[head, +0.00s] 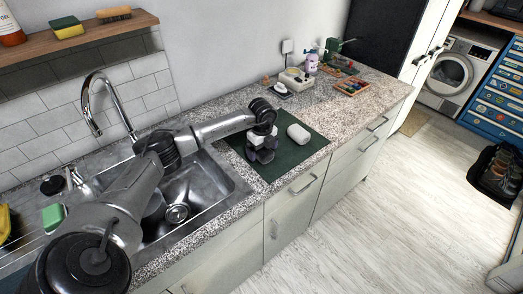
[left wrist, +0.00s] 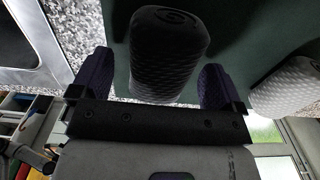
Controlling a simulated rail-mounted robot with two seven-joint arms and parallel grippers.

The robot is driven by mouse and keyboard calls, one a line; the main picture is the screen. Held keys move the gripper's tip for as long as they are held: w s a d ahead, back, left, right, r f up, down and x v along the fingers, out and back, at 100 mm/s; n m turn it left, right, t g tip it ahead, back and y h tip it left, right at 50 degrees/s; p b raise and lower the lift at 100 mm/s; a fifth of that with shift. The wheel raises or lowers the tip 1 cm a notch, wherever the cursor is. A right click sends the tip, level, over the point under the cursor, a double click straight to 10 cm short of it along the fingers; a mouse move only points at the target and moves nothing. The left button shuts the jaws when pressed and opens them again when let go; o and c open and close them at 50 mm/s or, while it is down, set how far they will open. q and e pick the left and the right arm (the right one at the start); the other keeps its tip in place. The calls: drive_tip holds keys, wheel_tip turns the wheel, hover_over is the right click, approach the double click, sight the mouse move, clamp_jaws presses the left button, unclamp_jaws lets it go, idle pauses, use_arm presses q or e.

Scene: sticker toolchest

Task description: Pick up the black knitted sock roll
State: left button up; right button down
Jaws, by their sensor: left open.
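The black knitted sock roll (left wrist: 168,50) lies on the dark green mat (head: 297,163) on the counter. In the left wrist view it stands between the two purple fingers of my left gripper (left wrist: 156,66), with gaps showing on both sides. My left gripper (head: 263,152) is open and points down over the mat in the head view, where it largely hides the black roll. A white knitted roll (head: 299,135) lies on the mat to the right of the gripper; it also shows at the right edge of the left wrist view (left wrist: 285,92). My right gripper is not in view.
A steel sink (head: 213,190) with a tall faucet (head: 113,100) lies left of the mat. Behind the mat stand a small box (head: 296,78), a spray bottle (head: 312,62) and a tray of small items (head: 352,87). The mat's front part is clear.

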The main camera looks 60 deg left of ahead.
use_arm(q)
drive_tip(key=shift+f, duration=0.85)
drive_tip(key=shift+c, duration=0.4)
drive_tip(key=c, duration=0.9)
